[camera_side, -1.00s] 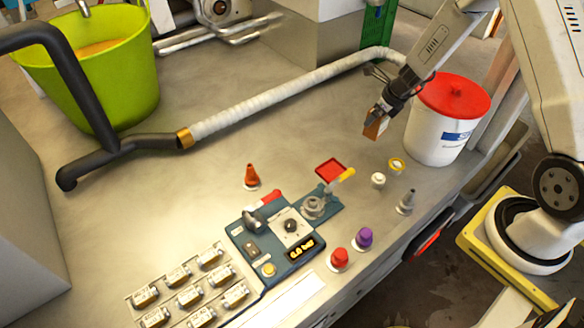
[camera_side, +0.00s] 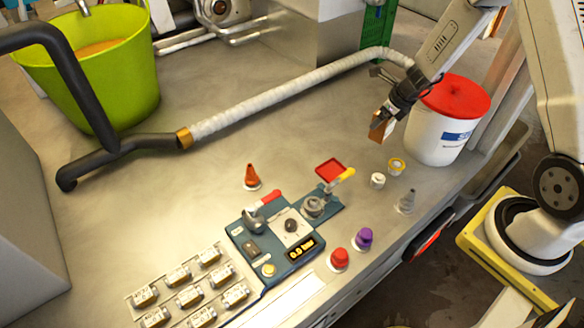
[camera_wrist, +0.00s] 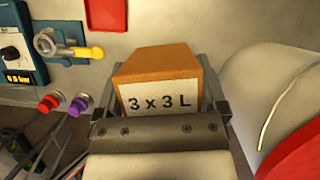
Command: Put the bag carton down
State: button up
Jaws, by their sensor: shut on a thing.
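The bag carton is a small brown-orange box (camera_side: 377,130). In the wrist view the carton (camera_wrist: 158,68) shows its top and a white label reading "3 x 3 L". My gripper (camera_side: 384,118) is shut on it and holds it left of the white bucket in the side view. In the wrist view my gripper (camera_wrist: 163,108) has a finger on each side of the carton. The carton's underside is hidden, and I cannot tell how high it is above the worktop (camera_side: 300,135).
A white bucket with a red lid (camera_side: 452,100) stands close right of my gripper. A ribbed hose (camera_side: 270,100) runs behind. In front are a red tray (camera_side: 330,168), a control panel (camera_side: 275,235) and several small caps. The worktop left of the carton is clear.

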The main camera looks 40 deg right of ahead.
jog(key=shift+w+a, duration=0.25)
jog(key=shift+a, duration=0.35)
jog(key=w+a+n+y, duration=0.1)
jog(key=w+a+n, duration=0.1)
jog(key=a, duration=1.8)
jog(key=shift+w+r+n, duration=0.15)
jog(key=shift+w+n, duration=0.15)
jog(key=shift+w, duration=0.15)
jog(key=shift+w+a, duration=0.1)
jog(key=w+a+f, duration=0.1)
jog(key=w+f, duration=0.8)
jog(key=w, duration=0.4)
jog(key=shift+w+f, duration=0.2)
jog(key=shift+f, duration=0.05)
jog(key=shift+f, duration=0.1)
